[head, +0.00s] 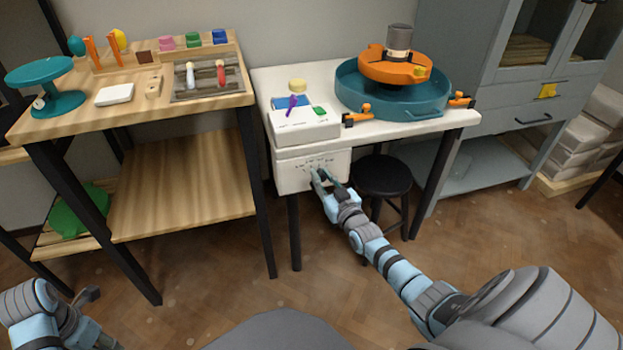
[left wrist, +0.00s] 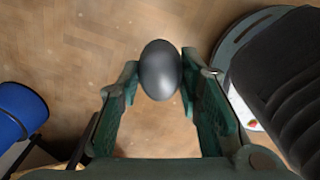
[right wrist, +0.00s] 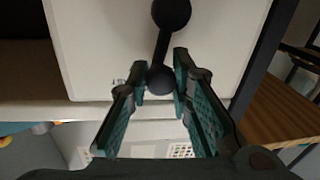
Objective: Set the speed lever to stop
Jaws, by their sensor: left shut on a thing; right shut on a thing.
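The speed lever shows in the right wrist view as a black rod (right wrist: 163,48) with a round black hub at one end and a dark ball knob (right wrist: 160,80) at the other. It sits on the front of a white control box (head: 290,178) under the wheel table. My right gripper (head: 318,175) is at the lever, and its fingers (right wrist: 162,88) are shut on the knob. My left gripper (left wrist: 160,80) is shut on a dark grey egg-shaped thing (left wrist: 160,68), low over the floor.
A teal wheel basin (head: 385,103) with an orange wheel head (head: 400,66) stands on the white table (head: 270,78). A black stool (head: 382,178) stands beside my right gripper. A wooden bench (head: 130,105) with tools is at left. The floor in front is mostly clear.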

